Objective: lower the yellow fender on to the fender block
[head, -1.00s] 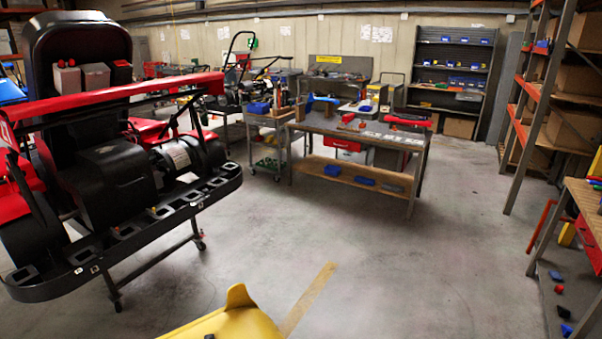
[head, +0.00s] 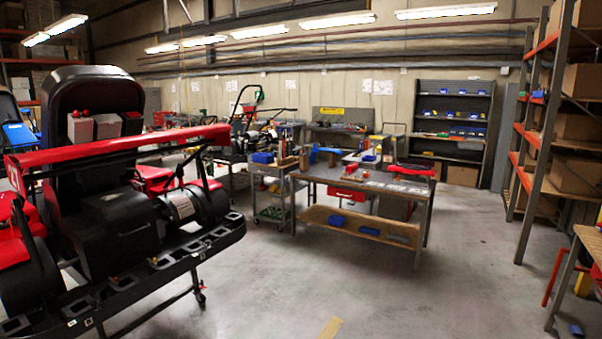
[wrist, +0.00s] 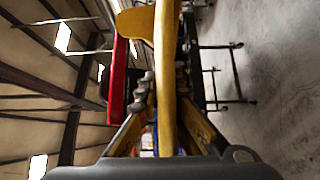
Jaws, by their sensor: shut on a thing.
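The yellow fender (wrist: 166,75) runs as a long curved strip up the middle of the wrist view, with a wider flap (wrist: 135,22) at its upper end. My gripper (wrist: 165,98) is shut on it, with a finger on either side. The fender is held in the air, and I see no support touching it. Neither fender nor gripper shows in the head view now. I cannot pick out the fender block in either view.
A red and black kart (head: 125,215) on a wheeled stand fills the left of the head view. A workbench (head: 350,182) with tools stands mid-room, with a small cart (head: 268,190) beside it. Shelving (head: 535,140) is at the right.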

